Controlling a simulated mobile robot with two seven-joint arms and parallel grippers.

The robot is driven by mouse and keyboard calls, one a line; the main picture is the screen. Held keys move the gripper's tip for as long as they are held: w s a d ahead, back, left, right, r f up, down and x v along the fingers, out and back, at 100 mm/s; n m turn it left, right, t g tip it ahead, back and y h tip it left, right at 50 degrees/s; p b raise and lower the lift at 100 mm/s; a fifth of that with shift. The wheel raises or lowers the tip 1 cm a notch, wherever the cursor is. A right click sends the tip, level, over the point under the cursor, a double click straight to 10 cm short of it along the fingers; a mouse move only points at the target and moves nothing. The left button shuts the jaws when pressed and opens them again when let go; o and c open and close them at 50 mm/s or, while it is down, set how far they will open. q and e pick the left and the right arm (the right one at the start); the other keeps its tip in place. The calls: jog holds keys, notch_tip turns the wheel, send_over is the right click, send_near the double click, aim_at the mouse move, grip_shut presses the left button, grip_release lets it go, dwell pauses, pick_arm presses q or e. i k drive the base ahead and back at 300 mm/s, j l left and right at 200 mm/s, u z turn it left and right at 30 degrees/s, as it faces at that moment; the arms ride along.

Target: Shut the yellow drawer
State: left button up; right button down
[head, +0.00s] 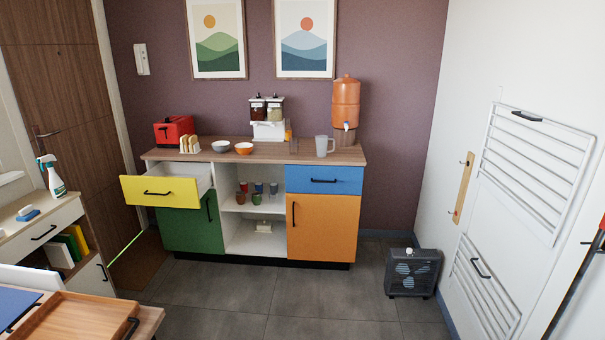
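The yellow drawer (159,191) is at the upper left of the sideboard in the head view. It is pulled well out, and its white inner tray (196,176) shows behind the yellow front. A black bar handle sits in the middle of that front. The green door (189,232) below it is closed. Neither of my grippers is in view.
The sideboard top (270,150) bears a red toaster (174,130), bowls and an orange dispenser (346,103). A low cabinet (38,232) and a wooden tray (78,318) stand left. A heater (412,272) stands right. The middle floor (255,295) is clear.

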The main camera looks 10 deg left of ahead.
aim_at(168, 184)
jog(key=i+l+u, duration=0.1)
jog(key=i+u, duration=0.15)
jog(key=i, duration=1.15)
jog(key=i+u, duration=0.4)
jog(key=i, duration=0.2)
jog(key=i+l+u, duration=0.1)
jog(key=i+u, duration=0.35)
jog(key=i, duration=0.15)
jog(key=i+j+u, duration=0.1)
jog(key=i, duration=0.3)
jog(key=i+j+u, duration=0.1)
jog(key=i+j, duration=0.15)
jog(key=i, duration=0.2)
jog(key=i+j+u, duration=0.1)
jog(key=i, duration=0.35)
